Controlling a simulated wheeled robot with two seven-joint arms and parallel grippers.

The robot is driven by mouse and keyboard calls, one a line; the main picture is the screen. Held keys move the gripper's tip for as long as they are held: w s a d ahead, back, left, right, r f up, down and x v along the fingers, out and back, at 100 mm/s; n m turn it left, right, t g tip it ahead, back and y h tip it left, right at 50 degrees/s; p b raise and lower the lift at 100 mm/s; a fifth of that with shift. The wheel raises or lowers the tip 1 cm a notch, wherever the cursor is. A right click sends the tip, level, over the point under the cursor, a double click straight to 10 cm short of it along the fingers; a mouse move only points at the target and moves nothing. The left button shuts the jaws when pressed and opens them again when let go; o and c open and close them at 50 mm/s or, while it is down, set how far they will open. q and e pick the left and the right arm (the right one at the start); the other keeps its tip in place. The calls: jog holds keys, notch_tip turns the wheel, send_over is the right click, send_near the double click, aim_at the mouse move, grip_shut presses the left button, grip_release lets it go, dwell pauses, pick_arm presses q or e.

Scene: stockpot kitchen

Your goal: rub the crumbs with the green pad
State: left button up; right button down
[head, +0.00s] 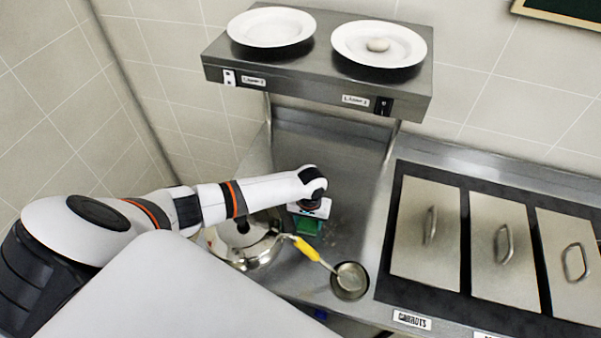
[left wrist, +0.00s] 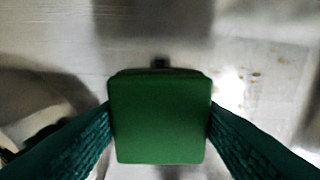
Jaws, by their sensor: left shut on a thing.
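The green pad (head: 309,226) is between the fingers of my left gripper (head: 309,212), low over the steel counter under the raised shelf. In the left wrist view the green pad (left wrist: 160,118) fills the middle, with a finger pressed on each side of it. Several small brown crumbs (left wrist: 250,75) lie on the counter to the right of the pad in that view. I cannot tell whether the pad touches the counter. My right gripper is not in view.
A steel pot (head: 243,243) stands left of the pad, partly behind my arm. A ladle (head: 349,281) with a yellow handle lies in front of the pad. The shelf (head: 310,75) holds two white plates. Lidded bins (head: 425,228) sit to the right.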

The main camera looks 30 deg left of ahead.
aim_at(344, 242)
pick_arm(q)
jog(key=shift+w+d, duration=0.2)
jog(key=shift+d, duration=0.45)
jog(key=shift+w+d, duration=0.25)
jog(key=shift+d, duration=0.45)
jog(key=shift+w+d, duration=0.2)
jog(key=shift+d, duration=0.45)
jog(key=shift+w+d+f, duration=0.1)
jog(key=shift+w+d, duration=0.1)
jog(key=shift+d, duration=0.8)
jog(key=shift+w+d+f, duration=0.1)
jog(key=shift+w+d, duration=0.05)
jog(key=shift+d, duration=0.8)
jog(key=shift+w+d, duration=0.25)
jog(key=shift+d, duration=0.6)
jog(key=shift+w+d, duration=0.25)
jog(key=shift+d, duration=0.6)
jog(key=shift+s+r, duration=0.15)
jog(key=shift+s, duration=0.5)
jog(key=shift+s+a, duration=0.5)
jog(key=shift+a, duration=1.25)
jog(key=shift+s+a, duration=0.5)
jog(key=shift+a, duration=1.25)
jog(key=shift+s+a, duration=0.5)
jog(key=shift+a, duration=1.25)
jog(key=shift+s+a, duration=0.3)
jog(key=shift+a, duration=0.55)
jog(key=shift+s+a, duration=0.25)
jog(key=shift+a, duration=0.6)
